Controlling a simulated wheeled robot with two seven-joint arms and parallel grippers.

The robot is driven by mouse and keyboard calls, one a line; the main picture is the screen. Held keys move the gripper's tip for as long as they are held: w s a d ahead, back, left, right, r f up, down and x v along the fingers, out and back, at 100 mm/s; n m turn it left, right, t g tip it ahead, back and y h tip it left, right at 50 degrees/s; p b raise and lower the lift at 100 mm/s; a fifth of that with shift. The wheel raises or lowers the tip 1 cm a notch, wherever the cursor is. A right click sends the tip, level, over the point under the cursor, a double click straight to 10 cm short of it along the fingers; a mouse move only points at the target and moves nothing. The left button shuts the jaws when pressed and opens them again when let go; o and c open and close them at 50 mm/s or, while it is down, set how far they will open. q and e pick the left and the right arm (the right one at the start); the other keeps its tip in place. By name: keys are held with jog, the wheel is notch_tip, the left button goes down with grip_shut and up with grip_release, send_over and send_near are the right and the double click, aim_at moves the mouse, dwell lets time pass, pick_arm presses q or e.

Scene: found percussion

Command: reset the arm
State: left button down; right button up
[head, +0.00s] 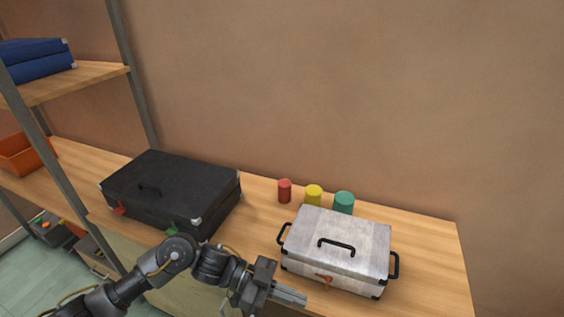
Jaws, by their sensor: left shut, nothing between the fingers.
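My left arm comes in from the lower left, in front of the wooden bench. Its gripper (291,295) is shut and empty, pointing right. It appears in front of the near left corner of a silver metal case (336,250), and I cannot tell the exact gap. The silver case is closed, with a black handle on its lid, black side handles and an orange latch. My right gripper does not show.
A closed black case (172,190) lies on the bench (429,250) at the left. Red (285,191), yellow (314,194) and teal (344,202) cylinders stand behind the silver case. Shelving at the left holds blue cases (37,64) and an orange bin (22,155).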

pick_arm(q)
jog(key=w+f+n+t+y, duration=0.2)
jog(key=w+n+t, duration=0.4)
jog(key=t, duration=0.6)
jog(key=s+a+f+n+t+y, duration=0.1)
jog(key=a+f+n+y, duration=0.15)
jog(key=a+n, duration=0.2)
jog(key=s+a+f+n+t+y, duration=0.1)
jog(key=s+a+f+n+y, duration=0.1)
jog(key=a+n+y, duration=0.3)
jog(key=s+a+f+n+g+y, duration=0.2)
jog(key=s+a+f+g+y, duration=0.15)
jog(key=s+a, duration=0.45)
jog(key=s+a+f+n+g+y, duration=0.1)
jog(key=s+a+f+g+y, duration=0.2)
jog(key=s+a, duration=0.6)
notch_tip(320, 180, down, 29)
jog(key=s+g+h, duration=0.1)
jog(key=s, duration=0.1)
jog(key=s+a+f, duration=0.2)
jog(key=s+f, duration=0.4)
jog(key=s, duration=0.1)
jog(key=s+a+f+g, duration=0.1)
jog(key=s+a+f, duration=0.1)
jog(key=s+f, duration=0.5)
jog(key=shift+s+a+f, duration=0.2)
jog(key=shift+s+a, duration=0.15)
jog(key=shift+s, duration=0.3)
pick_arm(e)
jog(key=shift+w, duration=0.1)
